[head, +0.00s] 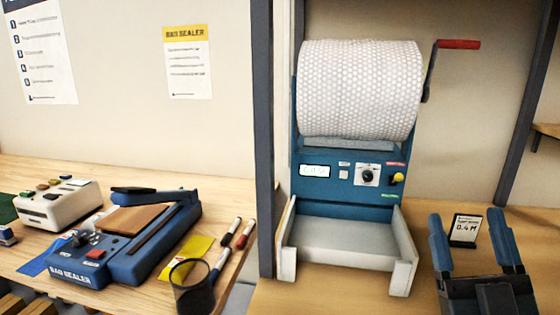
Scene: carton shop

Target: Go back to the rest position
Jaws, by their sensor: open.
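My gripper (466,214) shows at the lower right of the head view, with two blue fingers set wide apart on a dark body. It is open, and I see nothing held in it. It is over the right bench, just right of the bubble-wrap machine's tray. Whether the fingers touch anything is hard to tell.
The blue machine (345,185) carries a bubble-wrap roll (358,90), a red-handled crank (458,44) and a grey tray (345,240). A dark post (263,140) divides the benches. On the left bench are a bag sealer (125,240), markers (232,232) and a dark mesh cup (192,290).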

